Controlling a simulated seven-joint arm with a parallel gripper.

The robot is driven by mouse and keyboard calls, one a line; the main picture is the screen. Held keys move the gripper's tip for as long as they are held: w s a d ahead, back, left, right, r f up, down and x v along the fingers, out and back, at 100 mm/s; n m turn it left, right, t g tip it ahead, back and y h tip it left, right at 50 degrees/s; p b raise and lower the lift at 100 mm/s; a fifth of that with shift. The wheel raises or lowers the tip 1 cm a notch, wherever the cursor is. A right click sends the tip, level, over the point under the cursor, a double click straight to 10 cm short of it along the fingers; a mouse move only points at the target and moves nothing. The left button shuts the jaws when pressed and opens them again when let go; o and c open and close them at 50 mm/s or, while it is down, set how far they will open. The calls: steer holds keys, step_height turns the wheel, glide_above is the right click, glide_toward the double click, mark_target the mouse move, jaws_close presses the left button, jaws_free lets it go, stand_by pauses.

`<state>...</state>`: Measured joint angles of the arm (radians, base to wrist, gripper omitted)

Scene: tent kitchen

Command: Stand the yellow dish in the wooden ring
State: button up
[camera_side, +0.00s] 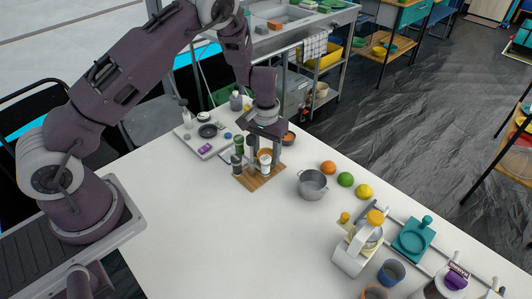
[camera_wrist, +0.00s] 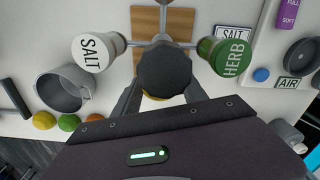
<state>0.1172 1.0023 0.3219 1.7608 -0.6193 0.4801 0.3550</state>
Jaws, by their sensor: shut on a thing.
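My gripper (camera_side: 264,150) is over a spice rack at the far side of the white table. In the wrist view its fingers (camera_wrist: 162,97) close on a dark-capped jar (camera_wrist: 165,70), with a little yellow showing below the cap. A white salt shaker (camera_wrist: 98,50) and a green herb shaker (camera_wrist: 226,55) stand on either side of it in the rack. A square wooden board (camera_side: 268,180) lies under the rack. I cannot make out a yellow dish or a wooden ring in either view. My fingers hide part of the held jar.
A metal pot (camera_side: 312,185) stands to the right of the rack, with an orange (camera_side: 328,168), a lime (camera_side: 345,179) and a lemon (camera_side: 364,191) beyond. A pale tray (camera_side: 203,139) lies left of the rack. A juicer (camera_side: 358,245) stands front right.

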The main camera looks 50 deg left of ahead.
steer(key=shift+f, duration=0.75)
stand_by(0.4)
steer(key=o, duration=0.7)
step_height(320, 180, up, 11)
stand_by(0.6)
